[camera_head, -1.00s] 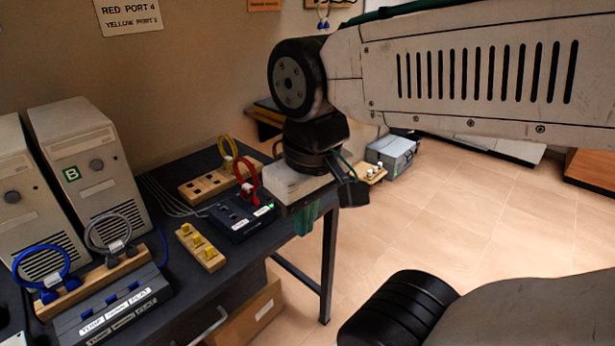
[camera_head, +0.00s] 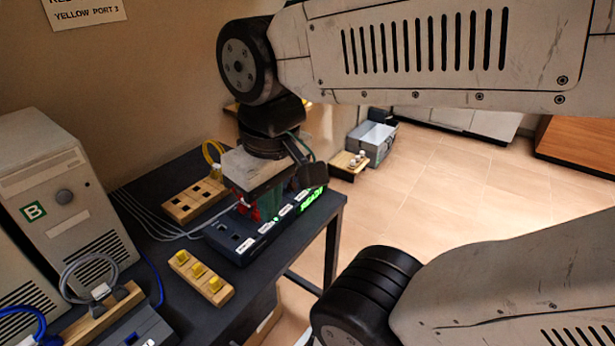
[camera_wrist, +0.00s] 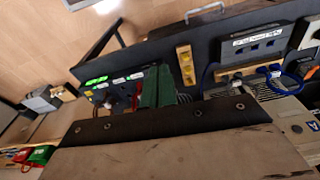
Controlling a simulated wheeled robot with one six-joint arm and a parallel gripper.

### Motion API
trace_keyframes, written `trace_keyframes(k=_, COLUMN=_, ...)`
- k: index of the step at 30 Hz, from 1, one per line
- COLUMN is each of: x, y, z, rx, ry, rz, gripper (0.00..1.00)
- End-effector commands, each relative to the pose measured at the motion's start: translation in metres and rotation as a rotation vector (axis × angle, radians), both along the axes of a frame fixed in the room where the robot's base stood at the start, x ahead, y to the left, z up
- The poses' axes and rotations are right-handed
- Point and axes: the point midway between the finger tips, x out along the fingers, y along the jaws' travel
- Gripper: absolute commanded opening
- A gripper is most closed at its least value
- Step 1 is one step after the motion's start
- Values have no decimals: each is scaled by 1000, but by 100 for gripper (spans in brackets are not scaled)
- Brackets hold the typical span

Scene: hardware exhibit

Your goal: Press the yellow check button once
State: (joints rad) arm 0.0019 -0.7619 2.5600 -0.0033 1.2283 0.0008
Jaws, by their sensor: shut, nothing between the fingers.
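The dark port box (camera_head: 231,245) sits on the desk, with white labels and a lit green display (camera_head: 313,199) at its right end. It also shows in the wrist view, with a small yellow spot (camera_wrist: 88,94) at its end that may be the yellow check button; this is too small to be sure. My gripper (camera_head: 268,208) has green fingers pointing down over the box, in front of a red cable. In the wrist view the fingers (camera_wrist: 157,82) are together and empty. Contact with the box cannot be told.
A wooden strip with several yellow pieces (camera_head: 200,271) lies left of the box. A wooden socket block with a yellow cable (camera_head: 210,153) stands behind. A computer tower marked B (camera_head: 60,190) is at left. A grey crate (camera_head: 373,140) is on the floor.

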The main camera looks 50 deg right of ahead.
Motion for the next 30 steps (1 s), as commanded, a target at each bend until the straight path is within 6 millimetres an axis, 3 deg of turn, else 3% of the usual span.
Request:
trace_keyframes(k=8, x=2, y=-11, z=-5, rx=2, ry=29, rz=-60, gripper=0)
trace_keyframes(k=13, x=18, y=-43, z=-23, rx=66, ry=139, rz=-270, gripper=0)
trace_keyframes(k=17, x=46, y=-74, z=-40, rx=214, ry=200, rz=-520, gripper=0)
trace_keyframes(k=23, x=97, y=-144, z=-71, rx=499, ry=187, rz=-965, gripper=0)
trace_keyframes(k=30, x=144, y=-268, z=-113, rx=834, ry=37, rz=-1534, gripper=0)
